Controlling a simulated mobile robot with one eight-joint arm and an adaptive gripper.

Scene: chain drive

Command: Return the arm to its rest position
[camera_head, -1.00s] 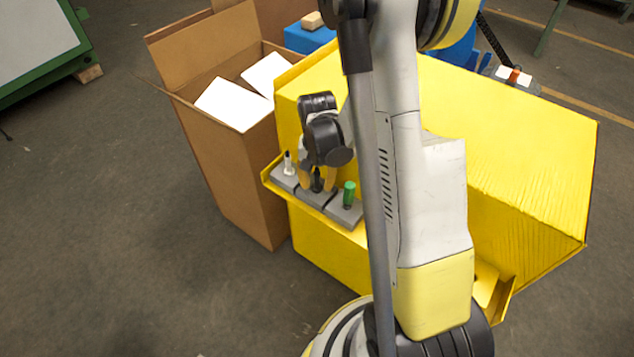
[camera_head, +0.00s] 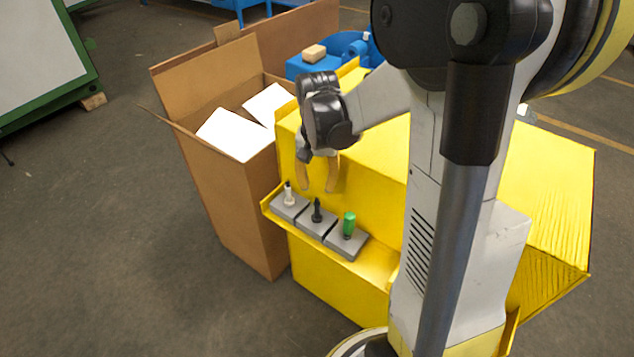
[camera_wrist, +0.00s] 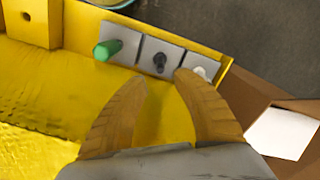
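My gripper (camera_head: 317,187) is open and empty, with its two tan fingers spread above the shelf of the yellow machine. In the wrist view my gripper (camera_wrist: 162,88) shows nothing between its fingertips. Below it three grey blocks sit in a row on the yellow shelf. They hold a white tool (camera_head: 289,195), a black tool (camera_head: 317,212) and a green tool (camera_head: 349,225), all standing upright. In the wrist view the green tool (camera_wrist: 106,50) and the black tool (camera_wrist: 159,62) stand clear of the fingers; the white tool is partly hidden by a finger.
A yellow machine housing (camera_head: 548,205) stands behind and right of the shelf. An open cardboard box (camera_head: 225,185) with white sheets stands close on the left. A blue object (camera_head: 307,66) with a tan block (camera_head: 314,53) is behind. Floor at left is clear.

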